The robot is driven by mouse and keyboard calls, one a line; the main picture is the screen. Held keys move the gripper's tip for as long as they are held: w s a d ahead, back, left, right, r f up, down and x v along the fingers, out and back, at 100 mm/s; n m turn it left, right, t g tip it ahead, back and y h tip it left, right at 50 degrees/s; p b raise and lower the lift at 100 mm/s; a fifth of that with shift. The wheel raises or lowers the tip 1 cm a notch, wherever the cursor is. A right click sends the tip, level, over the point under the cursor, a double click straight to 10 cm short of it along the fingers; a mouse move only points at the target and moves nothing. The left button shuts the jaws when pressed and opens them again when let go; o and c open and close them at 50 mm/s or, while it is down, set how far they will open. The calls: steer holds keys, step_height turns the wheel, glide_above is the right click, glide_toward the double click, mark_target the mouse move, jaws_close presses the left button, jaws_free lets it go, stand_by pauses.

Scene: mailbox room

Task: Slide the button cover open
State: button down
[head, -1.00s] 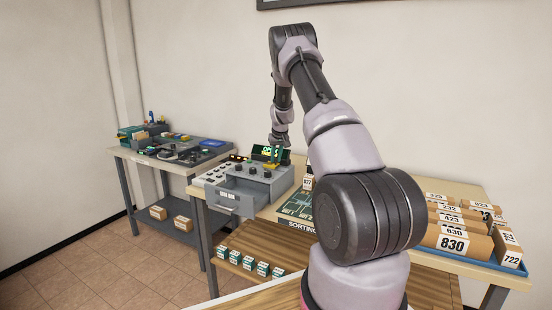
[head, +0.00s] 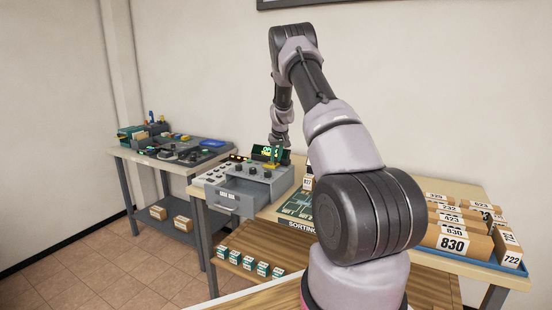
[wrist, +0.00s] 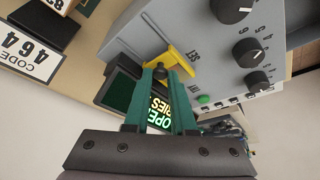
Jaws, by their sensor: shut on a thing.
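The yellow sliding cover (wrist: 180,62) lies on the grey control panel (wrist: 190,30) beside the "SET" marking, with a small black knob (wrist: 160,73) on it. My gripper (wrist: 163,76) has green fingers and is shut on this knob. A green button (wrist: 203,99) shows on the panel, apart from the fingers. In the head view my gripper (head: 274,157) is at the right back of the control box (head: 262,178), in front of its lit display (head: 265,152). The cover is small and partly hidden there.
Several black knobs (wrist: 247,53) stand on the panel near the fingers. The box's drawer (head: 238,197) hangs open at the front. A sorting board (head: 297,205) lies to the right, and numbered parcels (head: 455,240) sit in a blue tray further right.

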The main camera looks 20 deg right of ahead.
mark_target(285, 171)
steer(key=s+d, duration=0.1)
steer(key=s, duration=0.1)
steer(key=s+d, duration=0.1)
steer(key=shift+s+d, duration=0.35)
steer(key=shift+d, duration=0.05)
steer(key=c, duration=0.7)
jaws_free()
steer(key=shift+c, duration=0.2)
steer(key=v, duration=1)
steer(key=shift+s+r, duration=0.2)
steer(key=shift+r, duration=0.15)
